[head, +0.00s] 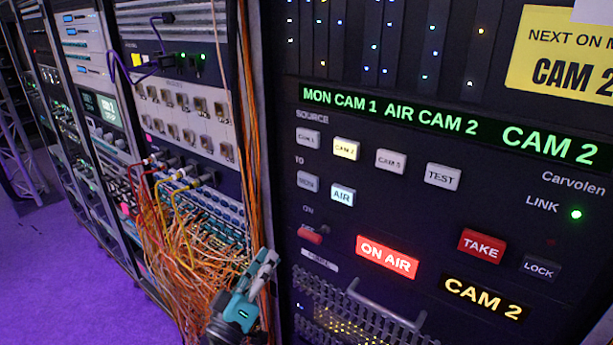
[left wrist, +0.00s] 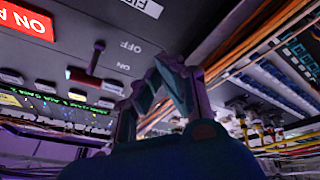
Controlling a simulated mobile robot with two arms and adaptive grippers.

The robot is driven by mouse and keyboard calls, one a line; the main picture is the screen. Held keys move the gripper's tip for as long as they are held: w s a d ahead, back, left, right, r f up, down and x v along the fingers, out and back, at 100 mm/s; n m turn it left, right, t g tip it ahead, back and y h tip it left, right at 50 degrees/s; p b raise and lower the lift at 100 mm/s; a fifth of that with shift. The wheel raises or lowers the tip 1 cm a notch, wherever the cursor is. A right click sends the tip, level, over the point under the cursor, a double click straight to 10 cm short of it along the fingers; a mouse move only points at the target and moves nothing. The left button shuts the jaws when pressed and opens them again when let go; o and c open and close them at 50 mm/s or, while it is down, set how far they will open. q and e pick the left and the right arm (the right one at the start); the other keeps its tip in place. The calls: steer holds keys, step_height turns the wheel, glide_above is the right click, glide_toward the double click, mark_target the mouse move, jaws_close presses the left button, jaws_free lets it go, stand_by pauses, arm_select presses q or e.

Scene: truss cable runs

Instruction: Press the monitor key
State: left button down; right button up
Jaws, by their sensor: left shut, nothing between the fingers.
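The monitor key (head: 308,181) is a small unlit grey key under the "TO" label on the black switcher panel in the head view. The AIR key (head: 342,195) beside it is lit pale. My left gripper (head: 268,256) is shut and empty, below and left of the monitor key and apart from it, in front of the cable bundle near the panel's left edge. Its fingers also show in the left wrist view (left wrist: 163,66), with the panel upside down and several small keys at the left. I cannot tell there which is the monitor key. My right gripper is not in view.
The source row has a lit CAM 2 key (head: 346,149). A red toggle (head: 311,235) sits below the monitor key. ON AIR (head: 387,257) is lit, near TAKE (head: 481,246). The display (head: 390,112) reads MON CAM 1, AIR CAM 2. Orange cables (head: 185,255) hang at left.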

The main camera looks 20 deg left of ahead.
mark_target(307, 182)
arm_select(q)
steer(key=s+r+n+t, duration=0.1)
steer(key=s+r, duration=0.2)
steer(key=r, duration=0.4)
steer(key=s+d+r+t+p, duration=0.1)
steer(key=s+r+t, duration=0.1)
steer(key=r, duration=0.6)
steer(key=shift+s+r+n+t+h, duration=0.3)
steer(key=shift+s+n+h, duration=0.1)
steer(key=shift+s, duration=0.05)
steer(key=shift+d, duration=0.1)
steer(key=w+d+p, duration=0.1)
steer(key=w+d, duration=0.1)
steer(key=w, duration=0.6)
steer(key=shift+w+d, duration=0.15)
steer(key=shift+w, duration=0.15)
steer(key=shift+w, duration=0.15)
steer(key=shift+w+d, duration=0.1)
steer(key=shift+w, duration=0.15)
steer(key=shift+w+d, duration=0.1)
steer(key=shift+w, duration=0.3)
stand_by(0.7)
steer(key=shift+s, duration=0.15)
steer(key=shift+s+a+p, duration=0.2)
steer(key=shift+s+p, duration=0.1)
steer(key=shift+s, duration=0.4)
